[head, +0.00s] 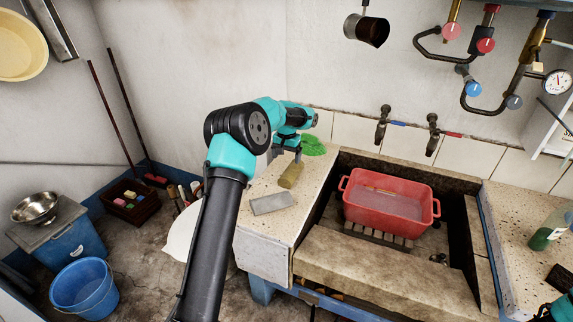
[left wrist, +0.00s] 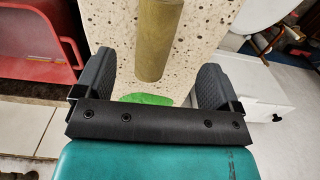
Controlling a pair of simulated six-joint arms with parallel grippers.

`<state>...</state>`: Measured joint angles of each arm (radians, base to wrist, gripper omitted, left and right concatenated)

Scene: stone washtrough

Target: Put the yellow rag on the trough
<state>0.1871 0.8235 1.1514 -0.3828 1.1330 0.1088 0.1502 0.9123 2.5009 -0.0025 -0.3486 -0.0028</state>
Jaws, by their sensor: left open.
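The yellow rag (head: 291,175) looks like an olive-yellow roll and lies on the speckled counter left of the trough. My left gripper (head: 287,154) is open just behind it, above the counter. In the left wrist view the rag (left wrist: 158,38) lies lengthwise ahead of the gap between the open fingers (left wrist: 158,86), with its near end close to them. Nothing is held. The stone trough (head: 380,272) is right of the counter, its broad front rim bare. Only a teal and black part of my right arm shows in the head view's bottom right corner.
A red basin (head: 388,218) sits inside the trough below two taps. A grey block (head: 271,204) and a green item (head: 312,146) lie on the left counter near the rag. A green bottle (head: 548,232) stands on the right counter.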

